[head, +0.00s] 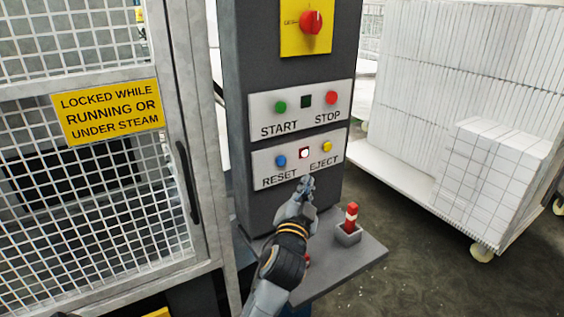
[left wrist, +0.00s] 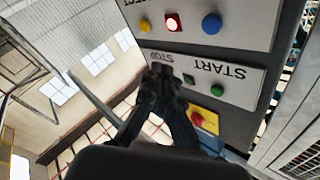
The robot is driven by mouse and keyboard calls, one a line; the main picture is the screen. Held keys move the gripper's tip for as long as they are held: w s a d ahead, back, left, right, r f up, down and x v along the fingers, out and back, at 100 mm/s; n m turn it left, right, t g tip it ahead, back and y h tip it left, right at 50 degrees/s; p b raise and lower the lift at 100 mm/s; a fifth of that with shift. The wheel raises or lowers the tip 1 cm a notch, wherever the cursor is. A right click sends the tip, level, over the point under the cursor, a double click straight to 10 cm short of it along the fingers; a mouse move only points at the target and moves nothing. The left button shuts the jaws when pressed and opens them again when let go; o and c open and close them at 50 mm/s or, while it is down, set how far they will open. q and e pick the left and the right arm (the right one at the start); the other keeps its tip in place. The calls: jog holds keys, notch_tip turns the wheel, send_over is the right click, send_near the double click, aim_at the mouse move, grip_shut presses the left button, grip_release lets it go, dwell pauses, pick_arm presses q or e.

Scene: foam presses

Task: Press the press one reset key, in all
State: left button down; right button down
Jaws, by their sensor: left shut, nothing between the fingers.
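The blue RESET key (head: 281,161) is at the left of the lower white plate on the grey control column. In the left wrist view the panel is upside down and the blue key (left wrist: 211,23) is at the top right, uncovered. My left gripper (head: 306,184) is shut and empty. In the head view its tips are below and right of the blue key, in front of the plate's lower edge. In the left wrist view the gripper (left wrist: 162,72) overlaps the STOP lettering. I cannot tell how far its tips are from the panel. My right gripper is not in view.
Between RESET and the yellow EJECT key (head: 326,146) a red-rimmed lamp (head: 304,153) glows. Above are green START (head: 281,107) and red STOP (head: 331,98) keys and a red rotary switch (head: 311,21). A shelf (head: 352,268) juts out below. A mesh door (head: 95,190) stands left.

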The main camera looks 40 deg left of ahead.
aim_at(281, 161)
pick_arm(q)
jog(key=w+a, duration=0.1)
jog(key=a, duration=0.1)
jog(key=w+a, duration=0.1)
jog(key=a, duration=0.2)
jog(key=w+a, duration=0.1)
jog(key=a, duration=0.1)
jog(key=shift+w+a+p, duration=0.1)
jog(key=shift+a+p, duration=0.25)
dwell(0.4)
jog(key=shift+a, duration=0.1)
dwell(0.7)
jog(key=shift+w+a, duration=0.15)
jog(key=shift+a, duration=0.1)
dwell(0.3)
